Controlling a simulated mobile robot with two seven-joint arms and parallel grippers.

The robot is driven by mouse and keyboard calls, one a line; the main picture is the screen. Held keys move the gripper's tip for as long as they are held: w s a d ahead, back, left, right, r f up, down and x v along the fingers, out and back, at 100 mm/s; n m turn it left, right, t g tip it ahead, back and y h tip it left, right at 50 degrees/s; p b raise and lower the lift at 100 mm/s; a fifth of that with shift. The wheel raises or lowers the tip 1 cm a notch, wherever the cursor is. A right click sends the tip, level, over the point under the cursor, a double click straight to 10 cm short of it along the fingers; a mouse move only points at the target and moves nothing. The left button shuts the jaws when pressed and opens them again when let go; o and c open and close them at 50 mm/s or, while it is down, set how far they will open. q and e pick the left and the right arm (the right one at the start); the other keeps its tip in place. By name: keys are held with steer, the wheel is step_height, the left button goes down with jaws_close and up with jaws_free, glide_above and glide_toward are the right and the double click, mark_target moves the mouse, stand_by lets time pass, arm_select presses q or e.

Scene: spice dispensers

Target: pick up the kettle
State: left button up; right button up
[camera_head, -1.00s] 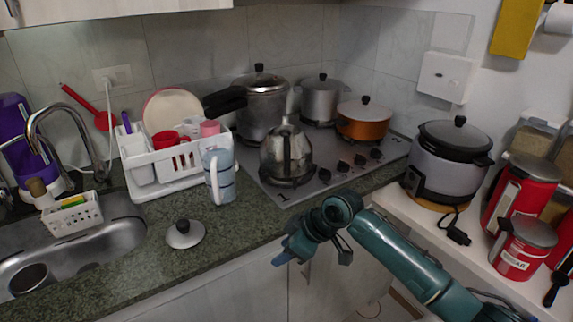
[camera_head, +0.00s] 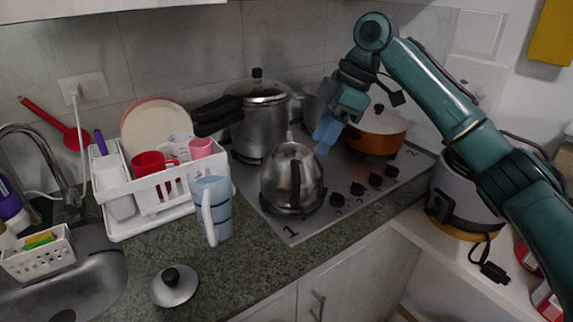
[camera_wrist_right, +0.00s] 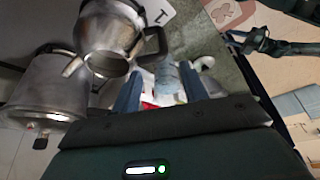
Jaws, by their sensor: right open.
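The kettle (camera_head: 290,182) is a shiny metal pot standing on the front-left burner of the stove in the head view. It also shows in the right wrist view (camera_wrist_right: 108,28), at the top left, with its dark handle (camera_wrist_right: 156,46) to its right. My right gripper (camera_head: 324,146) is open and empty, with blue fingers just right of and slightly above the kettle in the head view, apart from it as far as I can see. Its two fingers (camera_wrist_right: 160,72) point toward the kettle side in the right wrist view. My left gripper is not in view.
A pressure cooker (camera_head: 262,120) stands behind the kettle and an orange pot (camera_head: 379,132) to its right. A blue-banded pitcher (camera_head: 213,206) and a white dish rack (camera_head: 150,204) are to its left. A lid (camera_head: 174,287) lies on the counter. The front counter is mostly clear.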

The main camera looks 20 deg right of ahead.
mark_target(296, 186)
steer(key=x, duration=0.6)
steer(key=p+x, duration=0.1)
steer(key=x, duration=0.6)
steer(key=shift+s+a+r, duration=0.1)
steer(key=shift+s+a, duration=0.05)
steer(key=shift+s, duration=0.1)
jaws_close()
steer(key=shift+r, duration=0.15)
stand_by(0.3)
